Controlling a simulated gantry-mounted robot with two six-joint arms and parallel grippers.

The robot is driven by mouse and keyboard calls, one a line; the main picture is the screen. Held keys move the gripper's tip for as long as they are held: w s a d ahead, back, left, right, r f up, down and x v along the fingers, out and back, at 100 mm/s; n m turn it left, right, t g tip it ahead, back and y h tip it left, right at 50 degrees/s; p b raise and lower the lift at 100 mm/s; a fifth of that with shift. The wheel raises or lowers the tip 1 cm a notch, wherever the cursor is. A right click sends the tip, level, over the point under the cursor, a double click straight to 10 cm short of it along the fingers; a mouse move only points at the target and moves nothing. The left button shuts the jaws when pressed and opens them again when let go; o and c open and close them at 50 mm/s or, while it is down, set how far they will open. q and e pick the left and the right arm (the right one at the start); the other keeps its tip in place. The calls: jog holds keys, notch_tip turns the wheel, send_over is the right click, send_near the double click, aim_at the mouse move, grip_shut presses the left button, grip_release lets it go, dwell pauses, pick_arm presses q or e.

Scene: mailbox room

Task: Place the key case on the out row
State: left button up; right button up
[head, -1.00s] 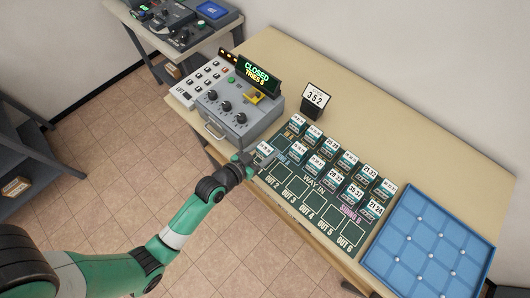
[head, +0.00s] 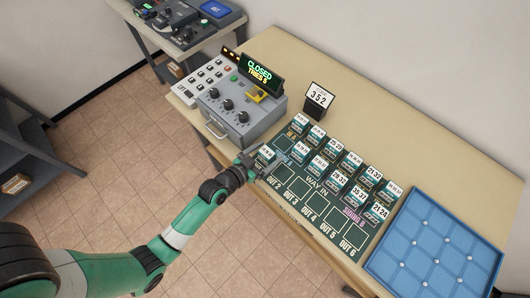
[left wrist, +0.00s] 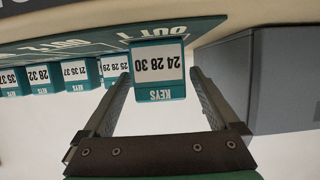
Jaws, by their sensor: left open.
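A teal key case with a white label (head: 266,154) stands at the left end of the out row on the dark green mat (head: 342,246). In the left wrist view the case (left wrist: 158,72) reads "24 28 30" upside down, with the print "OUT 1" beside it. My left gripper (head: 260,174) is open at the mat's front edge, just in front of the case. In the left wrist view its fingers (left wrist: 158,98) are spread to either side of the case, with gaps showing. My right gripper is not in view.
Several other key cases (head: 341,178) stand in two rows behind the out row. The outlined spaces OUT 2 to OUT 6 (head: 300,187) are bare. A grey control box (head: 240,115) reading "CLOSED" stands left, a number sign (head: 319,97) behind, a blue tray (head: 432,240) right.

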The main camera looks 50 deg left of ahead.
pick_arm(q)
jog(key=shift+s+r, duration=0.15)
jog(key=shift+r, duration=0.05)
jog(key=p+v, duration=0.1)
jog(key=v, duration=1)
jog(key=shift+s+r, duration=0.15)
jog(key=shift+s, duration=0.2)
notch_tip(320, 180, up, 15)
jog(key=m+t, duration=0.2)
jog(key=t, duration=0.2)
send_over(269, 157)
jog(key=w+d+r+m+t+h, duration=0.1)
jog(key=w+d+r+t, duration=0.1)
jog(key=r, duration=0.8)
jog(key=w+d+r+t+h, duration=0.1)
jog(key=w+r+t, duration=0.15)
jog(key=r, duration=0.65)
jog(key=s+d+r+t, duration=0.1)
jog(key=s+r, duration=0.1)
jog(key=r, duration=0.7)
jog(key=s+d+r+t+h, duration=0.1)
jog(key=s+d+r+t, duration=0.1)
jog(key=r, duration=0.7)
jog(key=s+d+r+n+t, duration=0.1)
jog(key=s+r, duration=0.3)
jog(key=r, duration=0.5)
jog(key=shift+d+t, duration=0.25)
jog(key=shift+t, duration=0.2)
